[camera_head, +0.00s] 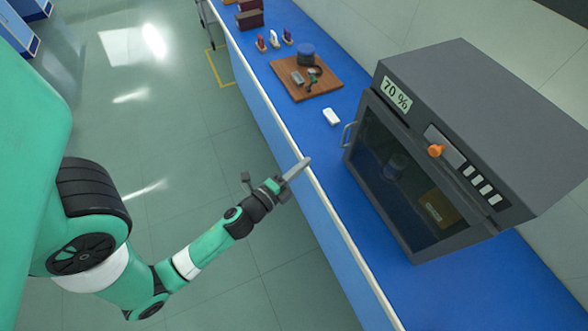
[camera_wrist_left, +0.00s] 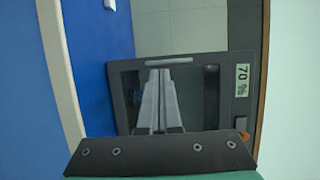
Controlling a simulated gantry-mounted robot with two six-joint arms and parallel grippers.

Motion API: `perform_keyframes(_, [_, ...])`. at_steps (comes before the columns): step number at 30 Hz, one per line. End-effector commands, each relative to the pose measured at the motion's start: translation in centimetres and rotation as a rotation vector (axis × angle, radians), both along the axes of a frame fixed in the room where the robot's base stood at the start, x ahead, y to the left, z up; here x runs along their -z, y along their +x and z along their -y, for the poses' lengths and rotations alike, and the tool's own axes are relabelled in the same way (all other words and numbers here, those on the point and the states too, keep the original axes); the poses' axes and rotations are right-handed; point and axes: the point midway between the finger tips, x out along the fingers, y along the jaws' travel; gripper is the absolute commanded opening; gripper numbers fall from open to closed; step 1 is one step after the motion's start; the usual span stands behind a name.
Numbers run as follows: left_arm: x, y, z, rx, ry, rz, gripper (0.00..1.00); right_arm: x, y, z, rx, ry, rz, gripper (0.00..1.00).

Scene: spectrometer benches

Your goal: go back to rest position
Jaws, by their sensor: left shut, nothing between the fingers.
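My left gripper (camera_head: 298,168) is shut and empty. In the head view it is near the front edge of the blue bench (camera_head: 270,101), with the green arm reaching in from the left. In the left wrist view its two fingers (camera_wrist_left: 160,85) are together, in front of the dark oven-like cabinet (camera_wrist_left: 128,70). They are apart from the cabinet door in the head view. My right gripper is not in view.
The grey cabinet (camera_head: 470,95) with a "70 %" label, a door handle and an orange knob stands on the bench. Open floor (camera_head: 190,120) lies left of the bench.

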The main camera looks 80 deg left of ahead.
Motion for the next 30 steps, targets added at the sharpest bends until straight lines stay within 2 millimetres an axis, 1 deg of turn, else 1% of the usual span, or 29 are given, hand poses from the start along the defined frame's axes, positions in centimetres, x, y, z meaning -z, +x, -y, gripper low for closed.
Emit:
perform_keyframes(1, [0.2,-0.9,0.3,-0.001,-0.001,-0.002,0.0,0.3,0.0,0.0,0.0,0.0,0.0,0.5])
perform_keyframes(3, [0.2,-1.6,0.6,0.0,-0.001,-0.001,0.0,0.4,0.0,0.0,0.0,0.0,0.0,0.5])
perform_keyframes(6, [0.0,-2.2,0.8,-0.001,0.0,0.0,0.0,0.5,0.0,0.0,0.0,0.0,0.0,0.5])
perform_keyframes(17, [-0.1,-2.2,0.9,0.0,0.0,0.001,0.0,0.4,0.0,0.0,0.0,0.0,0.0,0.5])
perform_keyframes(20, [-0.3,-1.7,1.4,0.019,0.003,0.007,0.0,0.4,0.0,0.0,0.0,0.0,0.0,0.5])
perform_keyframes(23, [-2.8,0.9,1.8,0.063,0.034,0.068,0.0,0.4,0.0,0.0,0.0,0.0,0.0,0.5])
perform_keyframes(25, [-6.3,3.7,2.4,0.106,0.072,0.15,0.0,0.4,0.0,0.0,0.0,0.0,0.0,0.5])
perform_keyframes(26, [-8.2,5.0,2.8,0.128,0.089,0.195,0.0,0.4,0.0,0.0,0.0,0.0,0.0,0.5])
perform_keyframes(27, [-11.2,6.6,3.4,0.159,0.106,0.266,0.0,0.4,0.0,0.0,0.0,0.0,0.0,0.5])
perform_keyframes(29, [-16.1,8.8,4.6,0.202,0.115,0.385,0.0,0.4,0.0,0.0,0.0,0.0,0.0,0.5])
perform_keyframes(30, [-19.4,9.9,5.4,0.23,0.108,0.468,0.0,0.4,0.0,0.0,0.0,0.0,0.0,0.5])
